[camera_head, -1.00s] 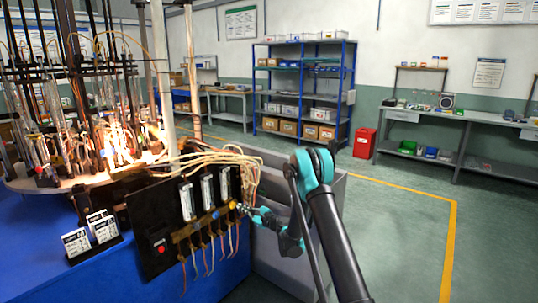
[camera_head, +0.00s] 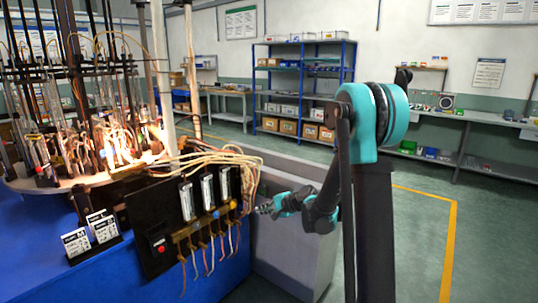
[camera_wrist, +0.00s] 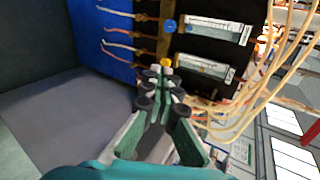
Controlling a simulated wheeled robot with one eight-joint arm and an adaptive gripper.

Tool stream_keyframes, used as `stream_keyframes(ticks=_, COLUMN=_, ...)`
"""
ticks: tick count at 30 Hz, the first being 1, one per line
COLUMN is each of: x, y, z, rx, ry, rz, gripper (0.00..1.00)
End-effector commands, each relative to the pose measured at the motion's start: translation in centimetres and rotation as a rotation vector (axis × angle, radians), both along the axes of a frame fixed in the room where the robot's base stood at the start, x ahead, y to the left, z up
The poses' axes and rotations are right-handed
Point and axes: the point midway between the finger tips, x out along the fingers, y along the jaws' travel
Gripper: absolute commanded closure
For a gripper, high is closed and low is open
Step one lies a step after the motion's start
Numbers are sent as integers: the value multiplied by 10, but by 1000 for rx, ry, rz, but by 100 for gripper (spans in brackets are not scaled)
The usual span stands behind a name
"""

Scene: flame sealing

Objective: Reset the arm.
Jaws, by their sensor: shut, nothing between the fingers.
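My gripper (camera_head: 265,208) is to the right of the black control panel (camera_head: 160,225), apart from it, in the head view. In the wrist view my gripper (camera_wrist: 166,72) is shut and empty, its fingertips toward the panel's edge. A yellow knob (camera_wrist: 166,62) shows just beyond the fingertips there. The panel carries a row of flow meters (camera_head: 207,190) and a blue knob (camera_wrist: 170,26). My arm stands bent on the right side of the head view.
The flame machine (camera_head: 90,165) burns at the left on a blue base (camera_head: 110,275). Pale hoses (camera_head: 225,160) loop over the panel's top. A grey cabinet (camera_head: 295,250) stands below my gripper. The floor on the right is open. A blue shelf (camera_head: 300,85) stands far back.

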Motion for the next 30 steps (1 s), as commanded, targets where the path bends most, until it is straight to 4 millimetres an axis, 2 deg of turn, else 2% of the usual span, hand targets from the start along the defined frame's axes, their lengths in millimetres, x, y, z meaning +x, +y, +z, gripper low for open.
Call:
stream_keyframes(ticks=1, x=-17, y=-10, z=3, rx=-60, ry=-15, rz=18, gripper=100)
stream_keyframes(ticks=8, x=-93, y=-60, z=2, rx=-358, ry=-71, rz=127, gripper=100)
stream_keyframes(ticks=14, x=-164, y=-108, z=-8, rx=-610, ry=-92, rz=234, gripper=100)
stream_keyframes(ticks=21, x=-251, y=-167, z=-28, rx=-897, ry=-81, rz=375, gripper=100)
stream_keyframes(ticks=25, x=-290, y=-193, z=-40, rx=-1019, ry=-63, rz=443, gripper=100)
stream_keyframes(ticks=30, x=-318, y=-214, z=-49, rx=-1111, ry=-43, rz=497, gripper=100)
